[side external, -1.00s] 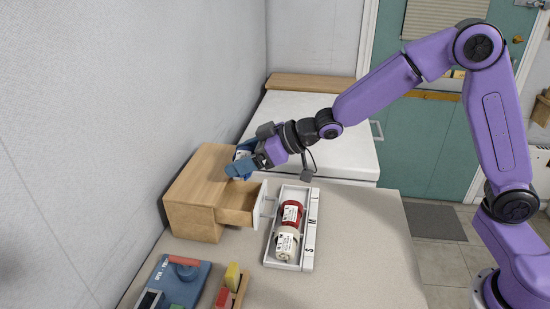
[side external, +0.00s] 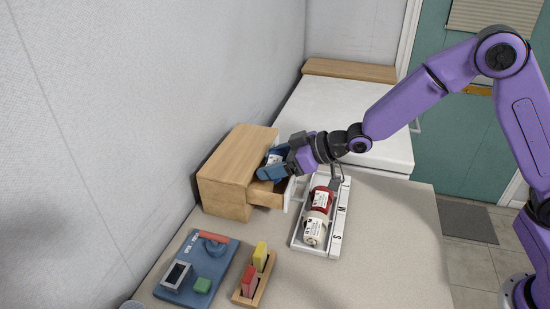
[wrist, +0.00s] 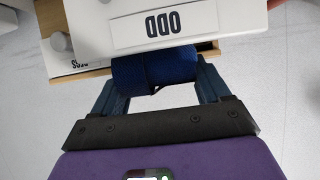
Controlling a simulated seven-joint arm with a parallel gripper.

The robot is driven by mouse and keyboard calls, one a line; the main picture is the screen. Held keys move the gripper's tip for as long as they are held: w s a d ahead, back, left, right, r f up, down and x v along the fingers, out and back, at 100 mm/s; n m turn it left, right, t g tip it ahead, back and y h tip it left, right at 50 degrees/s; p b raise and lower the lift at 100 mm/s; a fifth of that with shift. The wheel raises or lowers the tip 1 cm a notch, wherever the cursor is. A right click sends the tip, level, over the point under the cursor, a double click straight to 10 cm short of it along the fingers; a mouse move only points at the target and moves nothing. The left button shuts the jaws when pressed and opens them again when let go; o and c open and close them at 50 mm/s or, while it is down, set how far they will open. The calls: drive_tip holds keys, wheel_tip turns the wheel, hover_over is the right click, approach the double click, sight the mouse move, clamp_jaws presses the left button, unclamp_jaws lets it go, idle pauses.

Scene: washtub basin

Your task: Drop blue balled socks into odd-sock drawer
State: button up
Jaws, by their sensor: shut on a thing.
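The blue balled socks (wrist: 155,68) sit between the two fingers of my gripper (wrist: 160,84), which is shut on them. In the side view my gripper (side external: 273,165) is low over the open drawer (side external: 264,197) of the wooden cabinet (side external: 228,182). The socks (side external: 275,158) are mostly hidden there by the fingers. In the wrist view the white drawer front marked ODD (wrist: 165,26) appears upside down just above the socks, and the socks' upper edge meets its lower edge in the picture. I cannot tell whether they touch.
A white tray (side external: 339,222) holding a red roll (side external: 321,198) and a cream roll (side external: 315,229) stands right of the drawer. A blue board (side external: 213,270) and a wooden holder with blocks (side external: 247,292) lie in front.

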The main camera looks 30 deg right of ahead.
drive_tip(key=o, duration=1)
drive_tip(key=v, duration=1.7)
drive_tip(key=shift+s+d, duration=0.15)
drive_tip(key=shift+s, duration=0.05)
drive_tip(key=s+d+f+n+g+h, duration=0.1)
drive_tip(key=s+d+g+h, duration=0.1)
drive_tip(key=s, duration=0.6)
drive_tip(key=s+d+f+n+g+h, duration=0.1)
drive_tip(key=s+d+f+g+h, duration=0.1)
drive_tip(key=s, duration=0.7)
drive_tip(key=s+d+f+n+g+h, duration=0.1)
drive_tip(key=s+d+g+h, duration=0.3)
drive_tip(key=s, duration=0.4)
drive_tip(key=shift+s+d+f+n, duration=0.25)
drive_tip(key=shift+s+f+n, duration=0.05)
drive_tip(key=shift+f, duration=0.45)
